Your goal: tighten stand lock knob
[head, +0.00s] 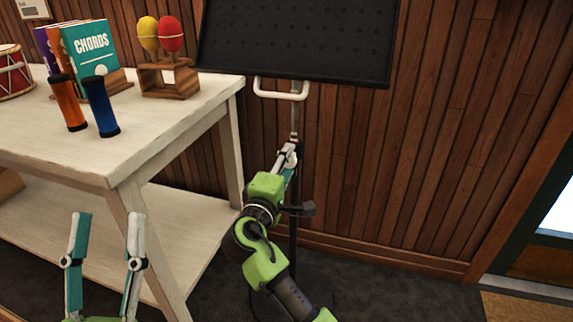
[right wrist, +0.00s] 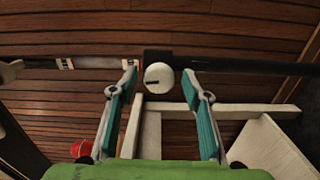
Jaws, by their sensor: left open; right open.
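The music stand has a black desk (head: 300,38) and an upright pole, silver above and black below. In the right wrist view the pole (right wrist: 230,65) runs across the picture, with a dark collar where the thin silver part meets the thick black part. The lock knob (right wrist: 158,76) is a round pale disc with a short dark mark, at this collar. My right gripper (head: 288,160) is at the pole below the desk. Its fingers are open on either side of the knob, with small gaps showing. The knob is hidden in the head view. My left gripper (head: 108,217) is open and empty at lower left.
A whitewashed table (head: 150,130) with a lower shelf stands left of the stand. It carries books (head: 85,50), an orange shaker (head: 68,102), a blue shaker (head: 101,106) and maracas in a wooden holder (head: 168,80). A wood-panelled wall (head: 440,130) is behind. Floor at right is clear.

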